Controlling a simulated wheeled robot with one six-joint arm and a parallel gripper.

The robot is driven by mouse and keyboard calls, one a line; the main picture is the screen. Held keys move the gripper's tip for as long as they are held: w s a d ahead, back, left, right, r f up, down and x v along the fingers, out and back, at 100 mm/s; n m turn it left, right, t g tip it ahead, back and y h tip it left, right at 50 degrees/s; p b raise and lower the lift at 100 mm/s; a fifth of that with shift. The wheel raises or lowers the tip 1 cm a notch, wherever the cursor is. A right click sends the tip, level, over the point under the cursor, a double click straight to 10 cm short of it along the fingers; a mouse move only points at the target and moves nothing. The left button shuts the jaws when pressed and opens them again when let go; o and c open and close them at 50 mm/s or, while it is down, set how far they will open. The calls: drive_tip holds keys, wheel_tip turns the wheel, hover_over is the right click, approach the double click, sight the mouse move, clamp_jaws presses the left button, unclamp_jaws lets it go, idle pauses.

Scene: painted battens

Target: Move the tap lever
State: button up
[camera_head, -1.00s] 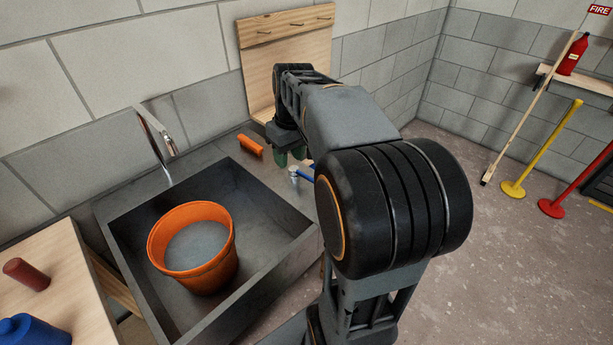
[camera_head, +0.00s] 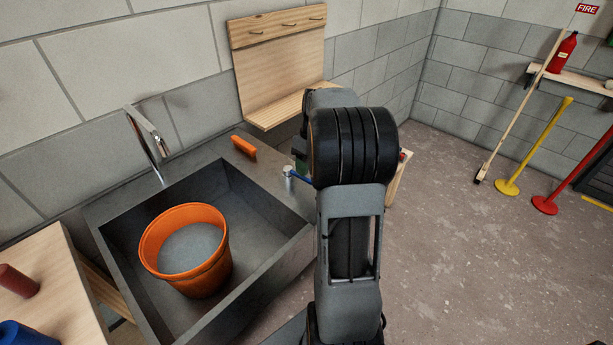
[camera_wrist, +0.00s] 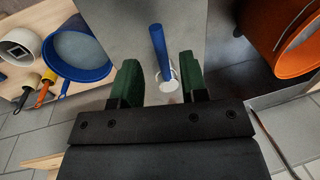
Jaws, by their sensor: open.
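The tap lever is a blue handle on a silver base at the sink's right rim. In the head view its base (camera_head: 288,171) and a short piece of blue show beside my arm, which hides the rest. In the wrist view the blue lever (camera_wrist: 158,42) points up the picture from its round base. My gripper (camera_wrist: 158,66) is open, with one green finger on each side of the lever base and a gap on both sides. I cannot tell how deep the fingers are. The silver spout (camera_head: 148,133) stands at the sink's back left.
An orange bucket (camera_head: 154,232) of water stands in the grey sink (camera_head: 262,262). An orange object (camera_head: 244,147) lies on the back rim. A blue container (camera_wrist: 80,72) and handled tools (camera_wrist: 45,88) sit on a wooden surface. Open floor lies to the right.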

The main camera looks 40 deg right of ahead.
sight(298, 176)
drive_tip(key=shift+a+f, duration=0.2)
drive_tip(key=shift+f, duration=0.75)
drive_tip(key=shift+a+f, duration=0.2)
drive_tip(key=shift+f, duration=0.7)
drive_tip(key=shift+c, duration=0.4)
clamp_jaws()
